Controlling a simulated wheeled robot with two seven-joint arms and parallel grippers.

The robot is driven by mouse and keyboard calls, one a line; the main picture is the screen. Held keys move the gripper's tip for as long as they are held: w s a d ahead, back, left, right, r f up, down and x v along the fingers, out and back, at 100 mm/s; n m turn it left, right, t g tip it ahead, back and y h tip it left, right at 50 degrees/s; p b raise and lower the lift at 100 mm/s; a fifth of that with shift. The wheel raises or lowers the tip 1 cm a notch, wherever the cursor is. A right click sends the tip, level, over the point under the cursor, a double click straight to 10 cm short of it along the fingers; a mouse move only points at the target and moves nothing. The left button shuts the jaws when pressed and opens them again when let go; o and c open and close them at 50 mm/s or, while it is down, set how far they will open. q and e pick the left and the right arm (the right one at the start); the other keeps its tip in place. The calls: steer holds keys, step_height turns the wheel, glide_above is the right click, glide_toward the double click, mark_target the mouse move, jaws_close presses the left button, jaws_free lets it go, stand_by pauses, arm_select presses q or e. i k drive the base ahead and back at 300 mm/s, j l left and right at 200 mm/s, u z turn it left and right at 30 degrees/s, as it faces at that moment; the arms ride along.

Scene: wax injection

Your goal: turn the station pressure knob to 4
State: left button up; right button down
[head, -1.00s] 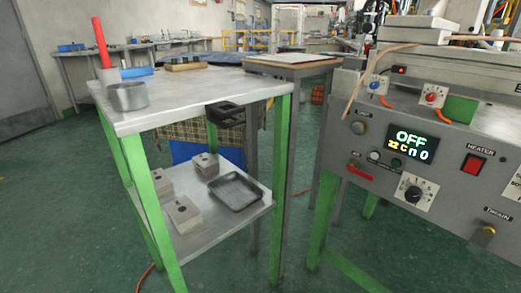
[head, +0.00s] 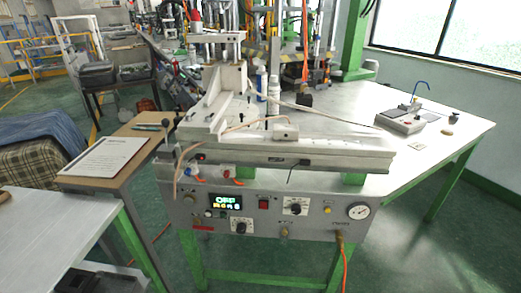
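The wax injection station (head: 262,222) stands in the middle of the head view, with its grey front panel facing me. A black knob on a white dial plate (head: 240,227) sits low on the panel, below the lit display (head: 225,201), which reads OFF. A second black knob on a white plate (head: 295,206) sits further right. The labels and pointer positions are too small to read, so I cannot tell which one sets pressure. A round gauge (head: 359,211) is at the panel's right end. Neither of my grippers is in view.
A metal-topped table (head: 60,235) is at the lower left. A wooden table (head: 110,185) with a white sheet (head: 110,155) stands beside the station. A white table (head: 455,128) extends right. Green floor is open at lower right.

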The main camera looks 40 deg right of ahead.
mark_target(241, 227)
steer(key=z, duration=0.4)
steer(key=i+l+z, duration=0.1)
steer(key=z, duration=0.7)
